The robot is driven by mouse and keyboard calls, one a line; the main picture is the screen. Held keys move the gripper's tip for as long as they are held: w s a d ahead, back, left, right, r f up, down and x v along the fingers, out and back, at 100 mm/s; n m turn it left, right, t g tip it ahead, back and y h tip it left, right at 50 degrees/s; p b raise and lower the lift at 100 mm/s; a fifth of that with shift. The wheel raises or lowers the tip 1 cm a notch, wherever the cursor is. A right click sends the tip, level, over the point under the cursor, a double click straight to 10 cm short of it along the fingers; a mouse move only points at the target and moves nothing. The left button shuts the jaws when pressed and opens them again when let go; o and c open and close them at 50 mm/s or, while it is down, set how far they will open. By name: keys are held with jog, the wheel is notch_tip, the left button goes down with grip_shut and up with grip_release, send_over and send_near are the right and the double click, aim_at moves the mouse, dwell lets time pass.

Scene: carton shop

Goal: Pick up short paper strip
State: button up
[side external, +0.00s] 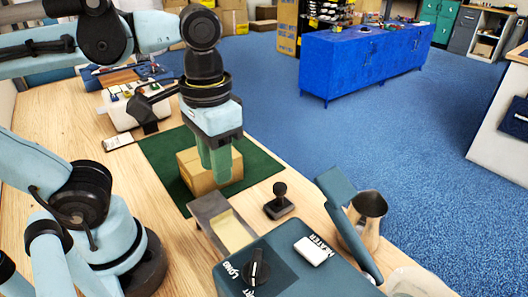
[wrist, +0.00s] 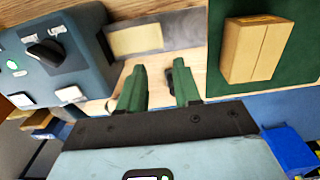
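A pale cream paper strip (side external: 232,232) lies in a small grey holder (side external: 208,209) at the front edge of the green mat. In the wrist view the strip (wrist: 136,40) shows above the fingers, toward the upper left. My gripper (side external: 218,174) points down over the mat, in front of the brown carton (side external: 188,168) in the side view. In the wrist view its two green fingers (wrist: 158,82) stand apart with nothing between them. The carton (wrist: 254,50) is to their right there. The strip is away from the fingers.
A grey-blue machine (side external: 275,272) with a knob stands beside the holder. A black-handled hand tool (side external: 279,204) and a metal jug (side external: 368,215) are nearby. The green mat (side external: 258,166) is bare around the carton. A white device (side external: 125,110) stands behind.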

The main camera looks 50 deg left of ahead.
aim_at(222, 221)
jog(key=shift+a+f, duration=0.2)
jog(key=shift+f, duration=5.6)
grip_shut()
